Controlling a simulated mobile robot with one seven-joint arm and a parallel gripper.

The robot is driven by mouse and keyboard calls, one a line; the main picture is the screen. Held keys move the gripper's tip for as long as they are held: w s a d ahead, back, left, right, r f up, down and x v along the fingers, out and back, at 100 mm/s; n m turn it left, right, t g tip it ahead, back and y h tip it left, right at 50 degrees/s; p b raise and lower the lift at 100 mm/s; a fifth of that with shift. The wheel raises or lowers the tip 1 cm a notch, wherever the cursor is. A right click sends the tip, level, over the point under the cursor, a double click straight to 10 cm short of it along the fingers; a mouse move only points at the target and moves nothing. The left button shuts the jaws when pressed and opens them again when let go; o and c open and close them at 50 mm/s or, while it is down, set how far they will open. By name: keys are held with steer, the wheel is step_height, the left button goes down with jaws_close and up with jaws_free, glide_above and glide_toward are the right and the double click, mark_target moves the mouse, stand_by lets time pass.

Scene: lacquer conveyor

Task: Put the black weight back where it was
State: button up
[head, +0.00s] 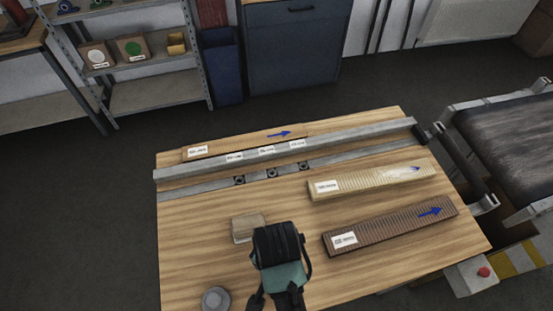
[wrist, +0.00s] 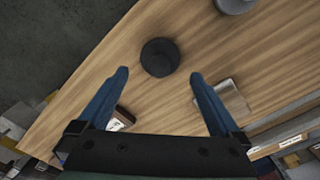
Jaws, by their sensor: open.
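The black weight (wrist: 160,57) is a dark round piece standing on the wooden table in the wrist view. It lies just beyond my fingertips, roughly centred between them. My gripper (wrist: 158,76) is open, with its two blue fingers spread apart and nothing between them. In the head view my gripper (head: 279,246) is over the front middle of the table and the black weight cannot be made out, apparently hidden by my arm.
A grey round piece (head: 215,298) is near the front left. Behind are a metal rail (head: 340,142), a pale ribbed strip (head: 375,178) and a brown ribbed strip (head: 392,226). A conveyor (head: 510,135) stands right.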

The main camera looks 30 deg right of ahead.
steer(key=w+a+r+n+t+h, duration=0.15)
steer(key=w+r+t, duration=0.45)
steer(key=r, duration=0.6)
steer(key=w+r+n+t, duration=0.35)
steer(key=w+r, duration=0.55)
steer(key=r, duration=0.4)
steer(key=w+a+r+n+t+h, duration=0.1)
steer(key=w+r+t, duration=0.5)
steer(key=r, duration=0.6)
steer(key=s+a+r+n+t, duration=0.2)
steer(key=s+r+t, duration=0.1)
steer(key=r, duration=0.7)
steer(key=s+a+r+n+t+y, duration=0.1)
steer(key=r+t, duration=0.4)
steer(key=r, duration=0.6)
steer(key=s+a+r+n+t+y, duration=0.1)
steer(key=s+a+r+n+t, duration=0.2)
steer(key=s+r, duration=0.3)
step_height(320, 180, up, 5)
steer(key=shift+a+r+t, duration=0.15)
steer(key=shift+a+t, duration=0.3)
steer(key=shift+y, duration=0.25)
